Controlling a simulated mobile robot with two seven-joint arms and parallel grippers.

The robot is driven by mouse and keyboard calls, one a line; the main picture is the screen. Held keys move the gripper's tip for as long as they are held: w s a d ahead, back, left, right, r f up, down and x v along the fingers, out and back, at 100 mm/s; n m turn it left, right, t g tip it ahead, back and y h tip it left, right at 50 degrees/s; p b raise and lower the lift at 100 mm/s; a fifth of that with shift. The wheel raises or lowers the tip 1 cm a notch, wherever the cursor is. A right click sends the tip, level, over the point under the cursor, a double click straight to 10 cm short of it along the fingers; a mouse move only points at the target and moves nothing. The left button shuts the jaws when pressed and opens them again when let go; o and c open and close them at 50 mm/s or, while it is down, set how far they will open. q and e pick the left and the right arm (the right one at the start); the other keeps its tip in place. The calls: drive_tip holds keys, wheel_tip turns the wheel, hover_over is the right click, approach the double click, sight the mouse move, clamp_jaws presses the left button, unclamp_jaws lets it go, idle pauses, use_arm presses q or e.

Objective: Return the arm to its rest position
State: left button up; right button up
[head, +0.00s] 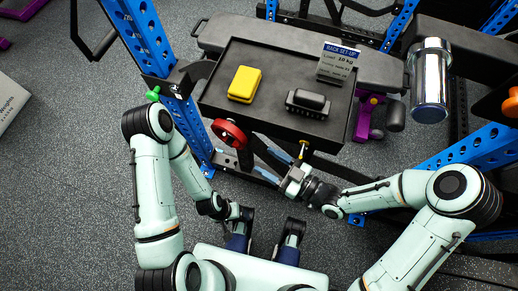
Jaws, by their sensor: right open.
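My right arm reaches in from the right across the front of the rack. Its gripper (293,176) is open, just below the front edge of the black tray (262,118).
Blue rack posts (143,35) and a red disc (229,133) stand close to the arms. A chrome cylinder (429,81) is at right.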

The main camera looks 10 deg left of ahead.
drive_tip(key=shift+d, duration=0.2)
drive_tip(key=s+d+f+m+h, duration=0.1)
drive_tip(key=d+f+m+h, duration=0.35)
drive_tip(key=f, duration=0.45)
drive_tip(key=d+f+m+h, duration=0.4)
drive_tip(key=f+m+h, duration=0.15)
drive_tip(key=f, duration=0.45)
drive_tip(key=s+d+f+m+g+h, duration=0.2)
drive_tip(key=s+d+f+m+g, duration=0.15)
drive_tip(key=s, duration=0.35)
drive_tip(key=s+d+f+m+g+h, duration=0.1)
drive_tip(key=s+d+f+m+g, duration=0.25)
drive_tip(key=s+f+m, duration=0.2)
use_arm(q)
wheel_tip(320, 180, up, 13)
drive_tip(key=p, duration=1.4)
drive_tip(key=shift+w+g, duration=0.15)
drive_tip(key=shift+g, duration=0.25)
use_arm(e)
wheel_tip(320, 180, up, 14)
drive_tip(key=n, duration=0.1)
drive_tip(key=shift+f, duration=0.2)
use_arm(q)
drive_tip(key=shift+d, duration=0.1)
use_arm(e)
drive_tip(key=shift+s+d, duration=0.1)
drive_tip(key=shift+s, duration=0.05)
